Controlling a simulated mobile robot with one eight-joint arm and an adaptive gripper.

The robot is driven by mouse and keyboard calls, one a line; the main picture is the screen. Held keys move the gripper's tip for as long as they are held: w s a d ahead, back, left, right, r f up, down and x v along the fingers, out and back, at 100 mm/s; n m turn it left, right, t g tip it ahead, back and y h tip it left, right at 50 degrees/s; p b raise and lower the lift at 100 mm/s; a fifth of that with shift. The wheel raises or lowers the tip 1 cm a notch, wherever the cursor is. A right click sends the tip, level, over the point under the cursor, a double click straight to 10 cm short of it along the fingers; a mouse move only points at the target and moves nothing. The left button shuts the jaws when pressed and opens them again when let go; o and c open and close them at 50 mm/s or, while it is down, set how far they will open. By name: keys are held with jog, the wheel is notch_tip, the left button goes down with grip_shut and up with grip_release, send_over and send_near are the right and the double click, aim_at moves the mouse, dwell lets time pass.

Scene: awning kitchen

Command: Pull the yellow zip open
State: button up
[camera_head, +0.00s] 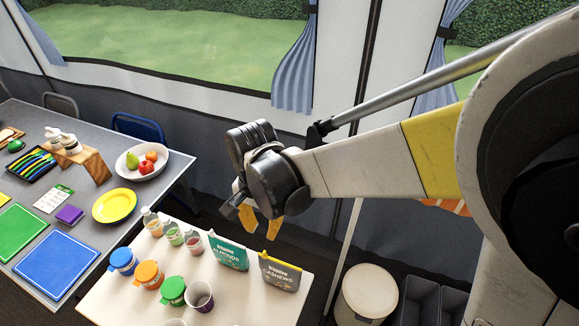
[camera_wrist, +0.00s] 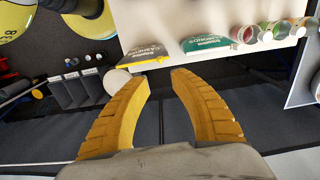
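The grey cashews pouch (camera_head: 281,275) stands at the right end of the cream table, with a yellow zip (camera_head: 283,261) along its top edge. A small yellow pull shows at the zip's left end. In the wrist view the yellow zip (camera_wrist: 148,62) lies along the lower edge of the cashews pouch (camera_wrist: 143,51), beyond my fingertips. My gripper (camera_head: 261,226), with yellow fingers, is above and behind the pouches in the head view, apart from them. In the wrist view my gripper (camera_wrist: 160,78) is open and empty, its fingers spread wide.
A teal almonds pouch (camera_head: 231,254) stands just left of the cashews pouch. A round white-topped bin (camera_head: 369,291) stands on the floor to the right.

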aim_at(265, 252)
notch_tip(265, 252, down, 11)
jog(key=b, duration=0.3)
jog(key=shift+a+b, duration=0.1)
jog(key=shift+b, duration=0.3)
jog(key=shift+c, duration=0.4)
grip_shut()
